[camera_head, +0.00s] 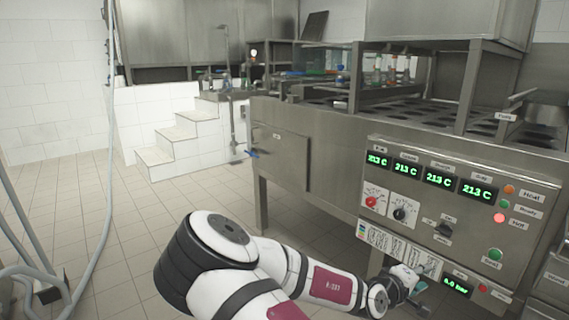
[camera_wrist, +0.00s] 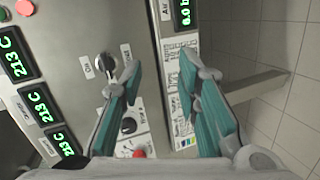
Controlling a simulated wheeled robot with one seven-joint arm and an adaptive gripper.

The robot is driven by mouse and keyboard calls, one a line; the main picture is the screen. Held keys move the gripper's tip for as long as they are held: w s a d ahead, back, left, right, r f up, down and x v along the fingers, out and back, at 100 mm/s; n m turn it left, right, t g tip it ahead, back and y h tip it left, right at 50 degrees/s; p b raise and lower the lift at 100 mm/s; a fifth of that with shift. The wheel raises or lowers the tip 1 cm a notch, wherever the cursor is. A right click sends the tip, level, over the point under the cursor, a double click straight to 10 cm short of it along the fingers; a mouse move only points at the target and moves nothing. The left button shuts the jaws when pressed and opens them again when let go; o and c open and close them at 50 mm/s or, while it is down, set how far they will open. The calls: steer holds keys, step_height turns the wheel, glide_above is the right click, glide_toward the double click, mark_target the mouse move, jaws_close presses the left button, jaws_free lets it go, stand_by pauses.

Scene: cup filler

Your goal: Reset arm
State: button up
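My gripper shows at the bottom right of the head view (camera_head: 408,290), in front of the lower part of a control panel (camera_head: 385,225). In the wrist view my gripper (camera_wrist: 160,72) has its two teal fingers spread apart, with nothing between them but the panel face behind. A black knob (camera_wrist: 128,126) and a red knob (camera_wrist: 138,153) lie lower, near the left finger. Whether a fingertip touches the panel, I cannot tell.
The panel has green displays (camera_head: 440,177) reading 213 C and lit buttons at its right. A steel machine (camera_head: 330,150) with bottles on top stands behind. White steps (camera_head: 172,138) are at the back left. The tiled floor (camera_head: 100,230) at left is mostly clear, with a grey hose (camera_head: 105,215).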

steer(key=s+a+f+m+g+y, duration=0.45)
steer(key=s+a+y, duration=0.25)
steer(key=a, duration=0.2)
steer(key=s+a+r+g+y, duration=0.2)
steer(key=s+a+r+y, duration=0.7)
steer(key=a+r, duration=0.35)
steer(key=s+d+r+h, duration=0.2)
steer(key=s+r, duration=0.5)
steer(key=s, duration=0.5)
steer(key=s+d+r+h, duration=0.1)
steer(key=s+d+r, duration=0.1)
steer(key=s+r, duration=0.65)
steer(key=s+r+t+p, duration=0.3)
steer(key=r+p, duration=2.5)
steer(key=p, duration=0.1)
steer(key=shift+r+h, duration=0.25)
steer(key=shift+h, duration=0.05)
steer(key=shift+d, duration=0.1)
